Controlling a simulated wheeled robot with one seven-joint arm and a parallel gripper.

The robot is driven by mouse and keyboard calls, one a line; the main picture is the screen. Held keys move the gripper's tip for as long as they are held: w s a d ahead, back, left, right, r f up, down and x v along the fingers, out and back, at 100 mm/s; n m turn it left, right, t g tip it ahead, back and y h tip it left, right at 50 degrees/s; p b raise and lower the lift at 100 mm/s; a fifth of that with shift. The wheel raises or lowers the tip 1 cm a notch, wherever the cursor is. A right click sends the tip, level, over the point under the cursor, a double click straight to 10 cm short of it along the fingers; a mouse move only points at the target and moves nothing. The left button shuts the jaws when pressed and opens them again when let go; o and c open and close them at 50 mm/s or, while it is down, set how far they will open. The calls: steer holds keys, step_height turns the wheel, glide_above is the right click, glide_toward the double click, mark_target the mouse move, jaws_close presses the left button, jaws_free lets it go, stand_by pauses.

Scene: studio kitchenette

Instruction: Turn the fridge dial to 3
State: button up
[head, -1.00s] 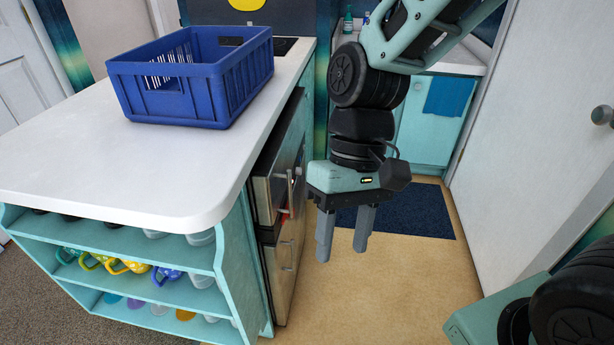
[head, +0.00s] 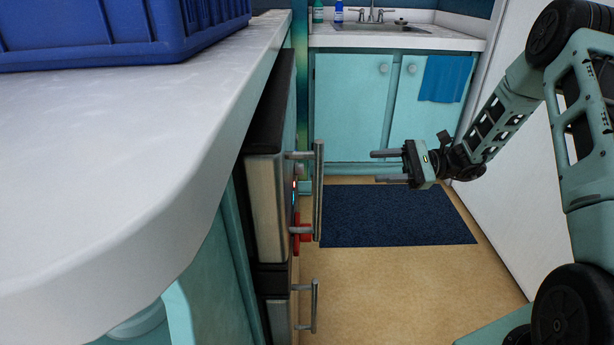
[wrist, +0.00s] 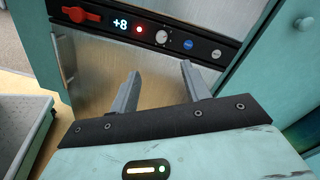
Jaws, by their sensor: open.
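The fridge (head: 277,205) is a steel-fronted unit under the counter, with bar handles (head: 318,190). In the wrist view its dark control strip (wrist: 182,38) crosses the top. A small round white dial (wrist: 162,36) with marks around it sits on the strip; its setting is too small to read. Left of it are a red light (wrist: 138,29), a display reading +8 (wrist: 120,23) and a red handle-like part (wrist: 80,14). My gripper (wrist: 160,70) is open and empty, its fingers just below the dial in the picture, apart from it. In the head view my gripper (head: 374,166) points left toward the fridge.
A blue button (wrist: 188,44) and a grey button (wrist: 216,53) sit right of the dial. A white counter (head: 150,140) with a blue crate (head: 110,30) overhangs the fridge. Open floor (head: 390,290) and a dark mat (head: 395,215) lie beside it.

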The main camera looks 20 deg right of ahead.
mark_target(299, 169)
steer(key=b+x, duration=0.4)
steer(key=x, duration=1.3)
steer(key=shift+w+b, duration=0.15)
steer(key=shift+b, duration=0.2)
steer(key=shift+r, duration=0.1)
steer(key=c, duration=1)
